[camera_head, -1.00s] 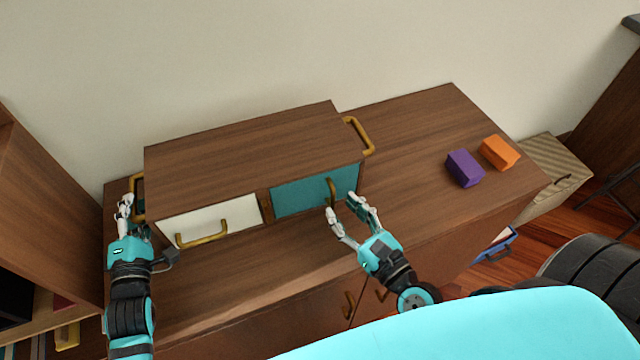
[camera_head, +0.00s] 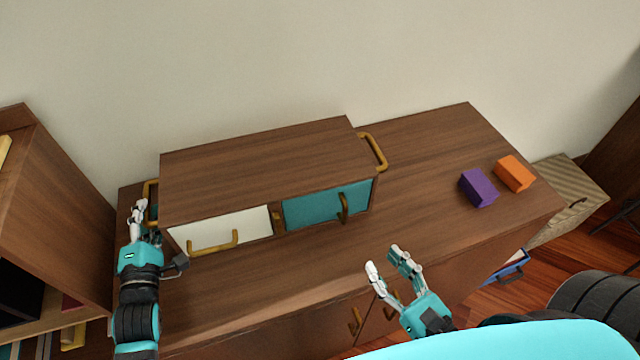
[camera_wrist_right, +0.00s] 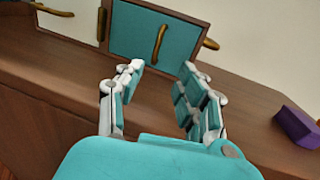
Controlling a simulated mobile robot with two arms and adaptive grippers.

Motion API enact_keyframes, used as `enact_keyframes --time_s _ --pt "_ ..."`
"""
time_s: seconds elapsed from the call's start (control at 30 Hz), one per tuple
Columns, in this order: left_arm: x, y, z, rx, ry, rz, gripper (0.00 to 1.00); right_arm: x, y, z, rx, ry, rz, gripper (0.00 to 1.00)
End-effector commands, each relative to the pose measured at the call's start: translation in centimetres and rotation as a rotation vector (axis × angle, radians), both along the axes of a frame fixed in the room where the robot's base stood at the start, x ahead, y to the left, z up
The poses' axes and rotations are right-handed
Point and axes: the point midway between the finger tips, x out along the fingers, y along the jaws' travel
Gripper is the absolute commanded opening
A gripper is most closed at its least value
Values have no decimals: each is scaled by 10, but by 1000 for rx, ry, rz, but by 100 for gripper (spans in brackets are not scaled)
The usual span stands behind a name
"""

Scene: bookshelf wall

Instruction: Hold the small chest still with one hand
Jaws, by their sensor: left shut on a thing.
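The small chest (camera_head: 270,165) is a wooden box on top of a brown cabinet. Its front has a white drawer (camera_head: 205,229) and a teal drawer (camera_head: 312,208), both looking shut, with brass handles. Brass side handles sit at its left (camera_head: 150,190) and right (camera_head: 374,151) ends. My left gripper (camera_head: 139,214) is shut at the left side handle; its fingers partly hide the contact. My right gripper (camera_head: 386,262) is open and empty in front of the chest, apart from the teal drawer's handle, which shows ahead of it in the right wrist view (camera_wrist_right: 159,44).
A purple block (camera_head: 478,188) and an orange block (camera_head: 514,173) lie on the cabinet top (camera_head: 430,170) at the right. A wooden shelf (camera_head: 60,200) stands close at the left. The cabinet top between chest and blocks is clear.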

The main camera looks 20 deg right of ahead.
Motion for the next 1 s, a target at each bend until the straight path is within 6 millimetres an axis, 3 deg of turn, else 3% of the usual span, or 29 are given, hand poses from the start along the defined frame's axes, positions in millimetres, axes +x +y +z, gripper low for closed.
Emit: enact_keyframes --time_s 0.03,0.17,0.6,0.77,1.0 --pt "-2 3 -12 4 29 7 0 0 0 -1 0 0 -1 33" --pt "-2 3 -12 4 29 7 0 0 5 -1 6 -10 -47 33" --pt "-2 3 -12 4 29 7 0 2 56 8 4 -5 -411 33" --pt "-2 3 -12 4 29 7 0 9 58 9 0 0 -434 33" --pt "-2 3 -12 5 28 7 0 40 51 10 0 -2 -433 33"
